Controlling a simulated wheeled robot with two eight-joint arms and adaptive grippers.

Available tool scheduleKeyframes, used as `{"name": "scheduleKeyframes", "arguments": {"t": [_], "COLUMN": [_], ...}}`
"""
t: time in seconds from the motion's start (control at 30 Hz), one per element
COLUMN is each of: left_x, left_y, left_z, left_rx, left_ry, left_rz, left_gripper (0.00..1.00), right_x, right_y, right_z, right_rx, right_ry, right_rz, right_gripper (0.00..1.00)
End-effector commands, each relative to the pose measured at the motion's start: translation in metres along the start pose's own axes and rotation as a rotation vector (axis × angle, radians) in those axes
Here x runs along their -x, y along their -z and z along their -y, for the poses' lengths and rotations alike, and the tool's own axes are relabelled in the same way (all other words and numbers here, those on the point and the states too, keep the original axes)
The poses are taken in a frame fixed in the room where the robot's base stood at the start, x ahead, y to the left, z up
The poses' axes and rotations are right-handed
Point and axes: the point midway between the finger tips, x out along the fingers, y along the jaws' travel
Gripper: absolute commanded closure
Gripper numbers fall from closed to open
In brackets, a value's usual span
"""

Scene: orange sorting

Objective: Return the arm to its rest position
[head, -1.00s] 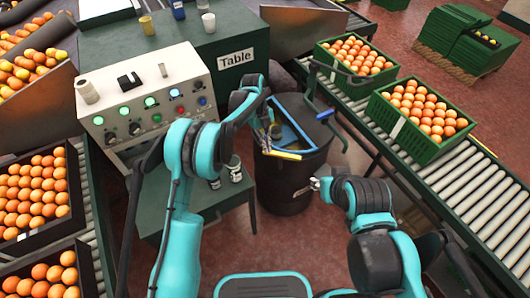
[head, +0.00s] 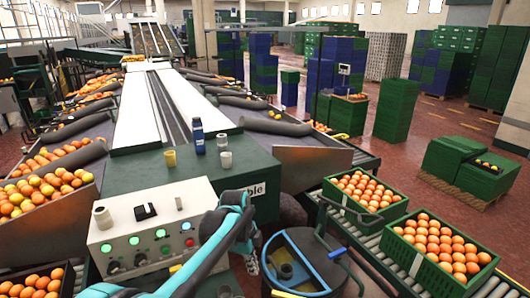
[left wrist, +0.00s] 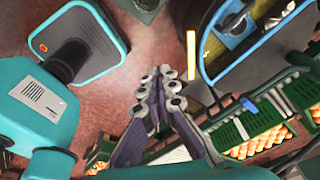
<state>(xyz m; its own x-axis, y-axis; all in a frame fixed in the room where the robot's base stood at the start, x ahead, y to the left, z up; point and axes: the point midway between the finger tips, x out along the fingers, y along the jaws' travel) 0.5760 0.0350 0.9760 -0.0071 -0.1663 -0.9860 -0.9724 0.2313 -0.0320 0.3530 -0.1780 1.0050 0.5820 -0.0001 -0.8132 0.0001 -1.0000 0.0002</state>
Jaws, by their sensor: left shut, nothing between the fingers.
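My left arm (head: 215,245) comes in from the lower left of the head view, in front of the control box, with its elbow bent. My left gripper (left wrist: 158,88) shows in the middle of the left wrist view. Its fingers are together with nothing between them, and they hang over the reddish floor. My right arm and gripper are out of the head view.
Green crates of oranges (head: 404,268) sit on the roller conveyor at right. A black crate (head: 68,282) is at lower left.

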Motion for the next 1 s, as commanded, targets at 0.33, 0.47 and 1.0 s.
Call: {"name": "scheduleKeyframes", "arguments": {"t": [0.33,0.47,1.0], "left_x": [0.07,0.076,0.05], "left_y": [-0.039,-0.051,-0.08], "left_z": [-0.11,-0.154,-0.25], "left_rx": [0.755,1.028,1.683], "left_ry": [0.286,0.399,0.674], "left_rz": [0.003,-0.043,-0.295], "left_gripper": [1.0,1.0,1.0], "right_x": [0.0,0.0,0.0], "right_y": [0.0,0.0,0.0], "right_z": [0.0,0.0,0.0], "right_rx": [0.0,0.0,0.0], "right_ry": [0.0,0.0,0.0], "right_rz": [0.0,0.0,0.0], "right_gripper": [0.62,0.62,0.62]}}
